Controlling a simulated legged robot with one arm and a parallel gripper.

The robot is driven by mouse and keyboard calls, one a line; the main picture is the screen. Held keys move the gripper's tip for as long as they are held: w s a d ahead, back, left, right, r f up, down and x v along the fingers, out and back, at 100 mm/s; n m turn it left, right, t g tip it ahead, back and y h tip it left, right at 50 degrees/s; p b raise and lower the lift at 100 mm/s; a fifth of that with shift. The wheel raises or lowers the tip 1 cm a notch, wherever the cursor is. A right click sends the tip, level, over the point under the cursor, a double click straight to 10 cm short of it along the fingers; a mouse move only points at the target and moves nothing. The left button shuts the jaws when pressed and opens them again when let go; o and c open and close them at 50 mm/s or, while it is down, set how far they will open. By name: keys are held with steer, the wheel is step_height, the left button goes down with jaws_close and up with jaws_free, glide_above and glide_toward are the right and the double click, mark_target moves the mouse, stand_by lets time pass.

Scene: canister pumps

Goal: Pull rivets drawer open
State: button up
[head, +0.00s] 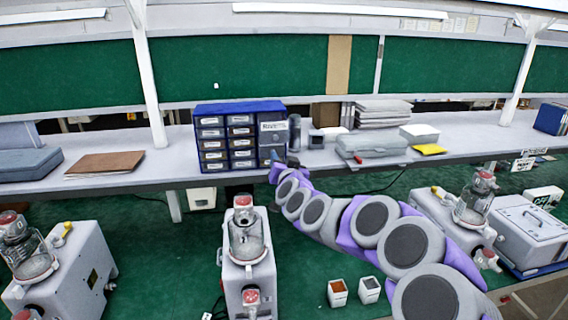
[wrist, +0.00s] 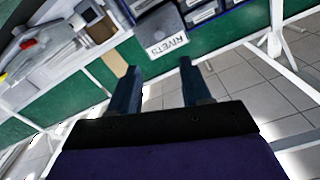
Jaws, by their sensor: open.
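The blue drawer cabinet (head: 198,140) stands on the grey bench in the head view. The rivets drawer (head: 272,139) is a larger grey drawer in its right column, with a white label. In the wrist view the rivets drawer (wrist: 158,27) shows at the top with its label reading RIVETS, beyond the fingertips. My gripper (wrist: 159,65) is open, its two dark fingers apart with nothing between them. In the head view my gripper (head: 280,163) is at the cabinet's lower right, in front of the bench edge. I cannot tell whether it touches the cabinet.
A dark cylinder (head: 295,132) stands just right of the cabinet. A grey case (head: 372,145) and a stack of grey folders (head: 383,112) lie farther right. A brown folder (head: 106,163) lies to the left. Canister pumps (head: 247,240) stand in front, below bench height.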

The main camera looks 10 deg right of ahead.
steer(key=shift+s+r, duration=0.1)
steer(key=shift+s, duration=0.6)
steer(key=s+a+f+n+g+y+b, duration=0.2)
steer(key=s+a+f+n+g+y, duration=0.25)
steer(key=s, duration=0.65)
steer(key=s+a+f+n+g+y+b, duration=0.1)
steer(key=s+a+f+n+g, duration=0.1)
steer(key=s+a+f+g, duration=0.45)
steer(key=s+d+f+m+g+h+b, duration=0.1)
steer(key=s+d+f+g, duration=0.2)
steer(key=s, duration=1)
steer(key=s+d+f+m+g+h+b, duration=0.1)
steer(key=s+d+f, duration=0.4)
steer(key=s, duration=0.8)
steer(key=s+d+f+m+g+h+b, duration=0.1)
steer(key=s+d+f+g+h, duration=0.2)
steer(key=s, duration=1)
steer(key=shift+s+d+f+g+b, duration=0.25)
steer(key=shift+d+f+g+b, duration=0.15)
steer(key=shift+f+g, duration=0.4)
